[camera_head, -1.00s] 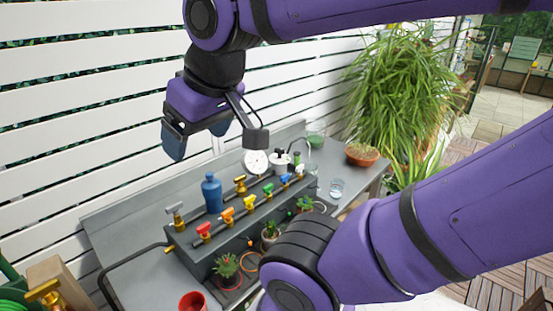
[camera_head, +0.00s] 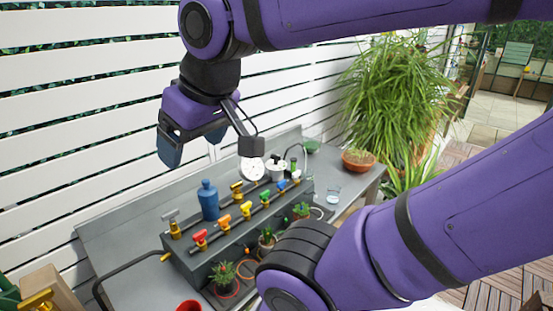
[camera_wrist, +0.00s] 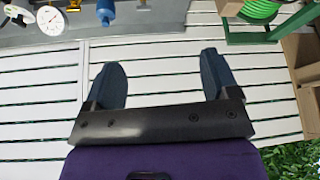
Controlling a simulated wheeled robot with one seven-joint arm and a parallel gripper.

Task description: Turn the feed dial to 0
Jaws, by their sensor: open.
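A white round dial face (camera_head: 252,168) stands at the back of the grey bench, partly covered by one finger of my gripper. In the wrist view the white dial (camera_wrist: 50,21) shows near the top left corner with a thin pointer; its marks are too small to read. No label confirms that it is the feed dial. My gripper (camera_head: 210,148) is raised in front of the white slatted fence, above the back of the bench. In the wrist view its two dark blue fingers (camera_wrist: 160,62) are spread apart with nothing between them.
A glass (camera_head: 333,195) and a terracotta bowl (camera_head: 358,163) are to the right.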

